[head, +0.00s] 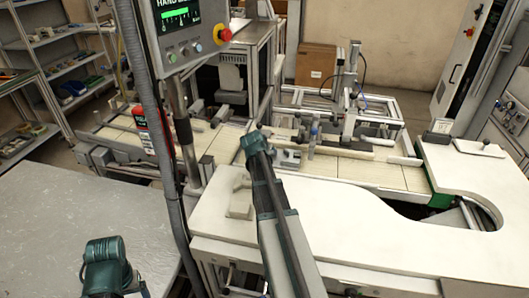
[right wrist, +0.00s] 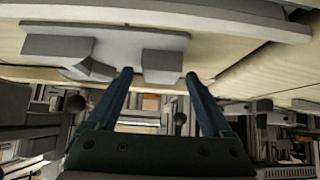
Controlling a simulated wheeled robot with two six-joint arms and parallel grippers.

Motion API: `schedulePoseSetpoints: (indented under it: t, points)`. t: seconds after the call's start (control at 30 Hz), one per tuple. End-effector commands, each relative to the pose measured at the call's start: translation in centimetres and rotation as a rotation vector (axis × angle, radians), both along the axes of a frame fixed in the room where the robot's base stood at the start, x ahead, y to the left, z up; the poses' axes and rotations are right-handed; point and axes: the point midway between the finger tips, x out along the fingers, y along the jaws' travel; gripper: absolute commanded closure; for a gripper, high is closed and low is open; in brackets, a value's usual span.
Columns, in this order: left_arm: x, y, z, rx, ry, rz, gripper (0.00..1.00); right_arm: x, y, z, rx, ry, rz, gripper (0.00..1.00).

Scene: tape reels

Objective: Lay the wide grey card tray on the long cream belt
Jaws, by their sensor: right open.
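The wide grey card tray (head: 288,158) appears to lie on the long cream belt (head: 372,172) in the head view, just right of my right gripper's end (head: 256,143). In the right wrist view, the grey tray (right wrist: 110,45) lies on a pale surface. There my right gripper (right wrist: 159,74) is open, its two blue fingers apart with their tips at the tray's near edge. Nothing is held clear of the surface. My left arm shows at the lower left of the head view, but its fingers are not visible.
A pale block (head: 240,205) sits on the white counter (head: 345,235). The grey table (head: 60,220) is bare.

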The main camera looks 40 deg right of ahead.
Motion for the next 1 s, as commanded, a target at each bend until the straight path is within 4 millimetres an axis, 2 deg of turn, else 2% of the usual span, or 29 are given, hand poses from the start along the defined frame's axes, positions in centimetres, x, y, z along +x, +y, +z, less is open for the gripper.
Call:
schedulePoseSetpoints:
  t: [0.17, 0.6, 0.73, 1.0]
  points:
    - [0.0, 0.0, 2.1, 0.0, 0.0, 0.0, 0.16, -0.9, 1.1, 2.1, 0.0, 0.001, 0.002, 0.16]
    - [0.0, 0.0, 8.2, 0.0, 0.0, 0.0, 0.16, -4.7, 5.7, 8.2, 0.0, 0.001, 0.001, 0.16]
    - [0.0, 0.0, 8.9, 0.0, 0.0, 0.0, 0.16, -5.2, 6.5, 8.9, 0.0, 0.0, 0.001, 0.16]
    - [0.0, 0.0, 8.9, 0.0, 0.0, 0.0, 0.16, -5.3, 6.7, 8.9, 0.0, 0.0, 0.0, 0.16]
